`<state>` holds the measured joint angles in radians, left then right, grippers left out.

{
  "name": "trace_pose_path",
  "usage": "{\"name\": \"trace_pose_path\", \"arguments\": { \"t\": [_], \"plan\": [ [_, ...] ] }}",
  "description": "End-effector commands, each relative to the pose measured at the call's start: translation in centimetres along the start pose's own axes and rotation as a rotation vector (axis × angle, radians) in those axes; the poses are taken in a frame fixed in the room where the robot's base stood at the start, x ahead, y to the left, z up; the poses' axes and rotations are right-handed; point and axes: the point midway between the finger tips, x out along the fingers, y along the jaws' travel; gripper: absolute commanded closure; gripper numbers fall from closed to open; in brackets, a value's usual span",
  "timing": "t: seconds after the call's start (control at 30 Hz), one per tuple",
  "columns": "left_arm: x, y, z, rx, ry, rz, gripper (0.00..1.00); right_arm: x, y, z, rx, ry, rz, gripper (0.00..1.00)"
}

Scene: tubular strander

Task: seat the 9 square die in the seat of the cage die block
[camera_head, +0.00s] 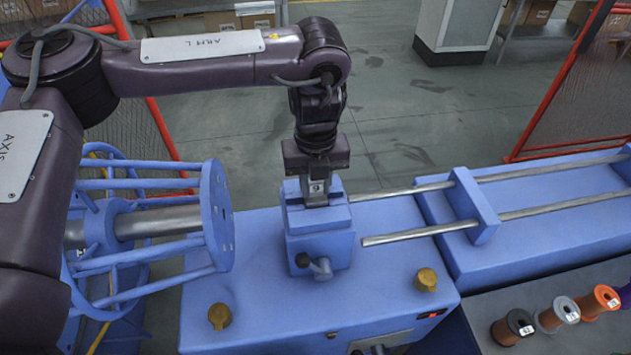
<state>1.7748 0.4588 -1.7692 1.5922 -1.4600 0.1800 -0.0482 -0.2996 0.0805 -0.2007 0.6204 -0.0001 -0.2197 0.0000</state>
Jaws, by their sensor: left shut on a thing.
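The cage die block (320,252) is a blue block standing on the blue machine bed in the middle of the view, with a small grey handle (321,267) on its front. My left gripper (316,196) comes down upright from above onto the top of the block. Its jaws are shut, on the 9 square die as far as I can tell. The die and the seat are hidden by the jaws and the block's top, so I cannot tell how deep the die sits. My right gripper is not in view.
A blue round cage plate (217,215) with rods and a shaft stands left of the block. Two metal rails (420,232) run to the right through a blue bracket (474,205). Brass knobs (426,280) stand on the bed. Wire spools (513,327) stand at lower right.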

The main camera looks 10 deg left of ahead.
Motion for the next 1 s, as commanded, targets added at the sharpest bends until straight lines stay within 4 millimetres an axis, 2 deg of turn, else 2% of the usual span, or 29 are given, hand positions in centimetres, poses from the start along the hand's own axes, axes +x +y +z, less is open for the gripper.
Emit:
{"name": "trace_pose_path", "arguments": {
  "t": [0.07, 0.1, 0.27, 0.53, 0.67, 0.77, 1.0],
  "plan": [
    [0.2, 0.0, 0.0, 0.000, 0.000, -0.001, 1.00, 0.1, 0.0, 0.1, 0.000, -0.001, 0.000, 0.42],
    [0.3, 0.0, 0.0, 0.000, 0.000, 0.000, 0.70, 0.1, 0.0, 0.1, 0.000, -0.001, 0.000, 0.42],
    [0.2, 0.0, 0.0, 0.000, 0.001, 0.000, 0.51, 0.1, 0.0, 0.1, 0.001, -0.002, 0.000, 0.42],
    [0.1, 0.0, 0.0, 0.000, 0.000, 0.000, 0.51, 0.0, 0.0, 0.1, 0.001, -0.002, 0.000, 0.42],
    [-0.8, 0.0, 0.1, 0.001, -0.003, 0.000, 0.51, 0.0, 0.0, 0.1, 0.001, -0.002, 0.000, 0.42],
    [-2.4, -0.1, 0.1, 0.002, -0.005, -0.002, 0.51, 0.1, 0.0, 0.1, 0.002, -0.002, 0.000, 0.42],
    [-7.4, -0.1, 0.1, 0.001, -0.007, -0.001, 0.51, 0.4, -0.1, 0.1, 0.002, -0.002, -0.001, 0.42]
  ]
}}
